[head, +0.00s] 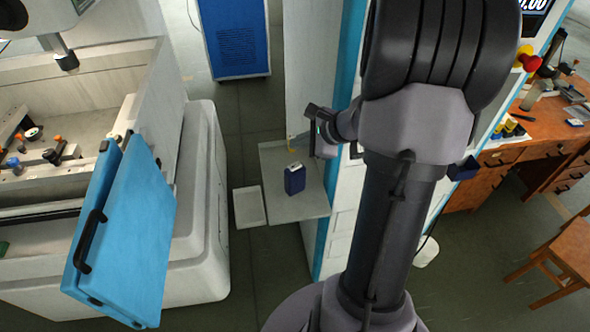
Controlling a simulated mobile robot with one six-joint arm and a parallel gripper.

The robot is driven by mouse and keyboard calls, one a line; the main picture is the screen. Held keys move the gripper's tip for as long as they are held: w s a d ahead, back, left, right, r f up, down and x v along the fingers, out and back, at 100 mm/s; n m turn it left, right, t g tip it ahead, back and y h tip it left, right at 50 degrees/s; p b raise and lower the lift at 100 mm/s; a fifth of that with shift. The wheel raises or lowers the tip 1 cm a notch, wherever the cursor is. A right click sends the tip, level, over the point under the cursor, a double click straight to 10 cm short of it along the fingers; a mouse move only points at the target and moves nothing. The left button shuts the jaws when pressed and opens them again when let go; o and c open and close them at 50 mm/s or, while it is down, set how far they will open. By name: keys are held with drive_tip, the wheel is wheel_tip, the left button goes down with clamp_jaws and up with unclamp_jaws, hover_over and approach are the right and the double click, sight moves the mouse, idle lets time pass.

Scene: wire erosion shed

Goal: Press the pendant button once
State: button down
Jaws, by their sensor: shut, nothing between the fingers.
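My gripper (299,139) is left of my arm's upright link, above a small grey shelf. It is shut and empty; its fingertips are small and partly hidden by the dark wrist bracket. A dark blue box with a pale top (295,180) stands upright on the shelf, below my gripper and apart from it. A second dark blue block (463,169) is at the side of the white and blue cabinet, right of my arm. I cannot tell which of them is the pendant, and no button on either can be made out.
The grey shelf (308,209) juts from the cabinet (306,65). A machine with an open blue door (130,235) stands at left. A red emergency knob (531,62) is at upper right. A wooden desk (490,185) and chair (565,262) stand at right. Floor shows between machine and shelf.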

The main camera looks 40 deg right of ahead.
sight(298, 167)
wheel_tip(298, 167, down, 5)
drive_tip(key=b, duration=0.3)
drive_tip(key=shift+b, duration=0.4)
idle(1.5)
drive_tip(key=shift+f+b, duration=0.35)
drive_tip(key=shift+b, duration=0.2)
drive_tip(key=shift+f+b, duration=0.4)
drive_tip(key=shift+b, duration=0.1)
idle(0.3)
drive_tip(key=shift+r, duration=0.15)
drive_tip(key=shift+r+p, duration=0.55)
drive_tip(key=shift+r, duration=0.15)
wheel_tip(298, 167, up, 5)
drive_tip(key=p, duration=0.4)
drive_tip(key=shift+r, duration=0.1)
